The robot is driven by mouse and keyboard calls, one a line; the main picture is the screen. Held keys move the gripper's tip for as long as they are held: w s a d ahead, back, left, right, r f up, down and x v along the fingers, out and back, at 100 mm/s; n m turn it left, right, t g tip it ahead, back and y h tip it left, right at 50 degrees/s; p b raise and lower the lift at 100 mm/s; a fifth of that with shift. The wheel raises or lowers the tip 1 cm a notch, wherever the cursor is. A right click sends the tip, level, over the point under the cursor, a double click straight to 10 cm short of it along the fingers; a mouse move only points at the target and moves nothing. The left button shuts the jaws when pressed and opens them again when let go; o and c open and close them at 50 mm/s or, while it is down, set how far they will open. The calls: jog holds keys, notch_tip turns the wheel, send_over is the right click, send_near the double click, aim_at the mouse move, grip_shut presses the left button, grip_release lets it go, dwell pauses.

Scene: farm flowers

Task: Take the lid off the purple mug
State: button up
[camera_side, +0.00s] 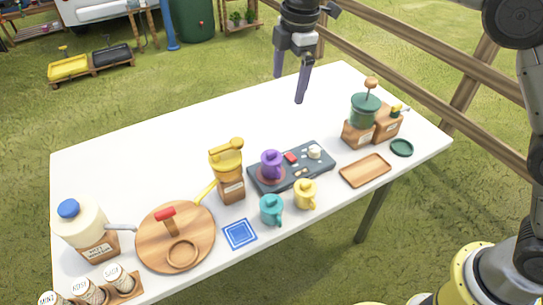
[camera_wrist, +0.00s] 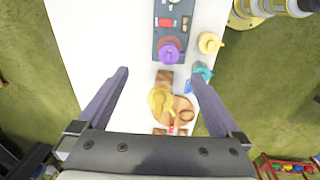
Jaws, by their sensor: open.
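The purple mug (camera_side: 272,167) stands upright with its lid on, on a round reddish-brown plate at the left end of the dark board (camera_side: 318,167). In the wrist view the purple mug (camera_wrist: 169,53) lies ahead of the fingers, near the top middle. My gripper (camera_side: 289,88) is open and empty, high above the far side of the table, behind and apart from the mug. In the wrist view its two fingers (camera_wrist: 159,84) are spread wide with nothing between them.
A teal mug (camera_side: 271,209) and a yellow mug (camera_side: 306,194) stand in front of the board. A yellow grinder (camera_side: 227,162) is close on the left, a green grinder (camera_side: 364,110) to the right. The table's (camera_side: 150,150) back left is clear.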

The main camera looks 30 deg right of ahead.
notch_tip(320, 180, down, 6)
jog(key=a+g, duration=0.1)
jog(key=a, duration=0.2)
send_over(275, 150)
notch_tip(275, 150, down, 7)
jog(key=shift+f, duration=3.05)
jog(key=shift+c, duration=0.2)
jog(key=c, duration=1.3)
jog(key=shift+r, duration=0.1)
